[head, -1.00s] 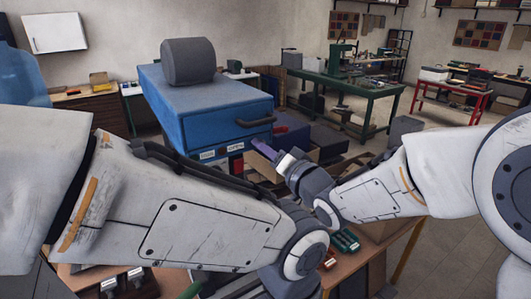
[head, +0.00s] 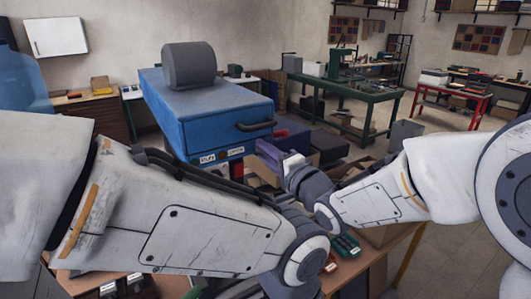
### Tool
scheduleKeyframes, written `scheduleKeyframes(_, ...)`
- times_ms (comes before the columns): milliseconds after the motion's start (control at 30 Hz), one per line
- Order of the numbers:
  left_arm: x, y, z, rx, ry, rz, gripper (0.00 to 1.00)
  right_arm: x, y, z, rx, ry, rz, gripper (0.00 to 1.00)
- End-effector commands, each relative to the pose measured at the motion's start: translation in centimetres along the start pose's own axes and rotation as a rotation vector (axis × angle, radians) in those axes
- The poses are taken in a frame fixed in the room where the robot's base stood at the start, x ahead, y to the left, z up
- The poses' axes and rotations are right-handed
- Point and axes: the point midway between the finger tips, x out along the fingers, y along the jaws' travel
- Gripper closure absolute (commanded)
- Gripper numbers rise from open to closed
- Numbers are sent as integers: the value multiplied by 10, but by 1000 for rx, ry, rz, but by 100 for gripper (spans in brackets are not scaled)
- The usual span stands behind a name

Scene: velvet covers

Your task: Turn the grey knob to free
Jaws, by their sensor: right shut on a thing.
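A blue box-like housing (head: 205,110) stands left of centre. Its front carries a dark curved handle (head: 256,126) and, lower down, a panel with white labels (head: 222,155); the left one seems to read "RUN". My right gripper (head: 268,155) is shut at the right end of this panel. Its jaws hide most of what they hold, which from its place seems to be the grey knob; the knob's setting cannot be read. My left arm crosses the foreground below the panel, and its gripper is out of view.
A large grey rounded block (head: 189,64) sits on the housing. A wooden table (head: 372,262) with green and red small parts (head: 346,246) lies below my right arm. Cardboard boxes (head: 352,167) stand behind it. Green and red workbenches are farther back, with open floor between.

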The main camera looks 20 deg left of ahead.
Motion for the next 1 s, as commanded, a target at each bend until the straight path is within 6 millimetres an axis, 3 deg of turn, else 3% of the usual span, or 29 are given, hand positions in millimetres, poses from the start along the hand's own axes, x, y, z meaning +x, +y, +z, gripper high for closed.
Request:
scheduleKeyframes(467,0,0,0,0,0,0,50,0,-1,-2,14,5,-2,100)
scheduleKeyframes(500,0,0,0,0,0,0,50,0,-1,-2,14,5,-2,53)
scheduleKeyframes(533,0,0,0,0,0,0,50,0,-1,-2,14,4,-2,41)
scheduleKeyframes(867,0,0,0,0,0,0,50,-1,0,-1,12,2,-1,38)
scheduleKeyframes(1000,7,0,0,0,0,0,50,-12,1,-1,11,3,-2,38)
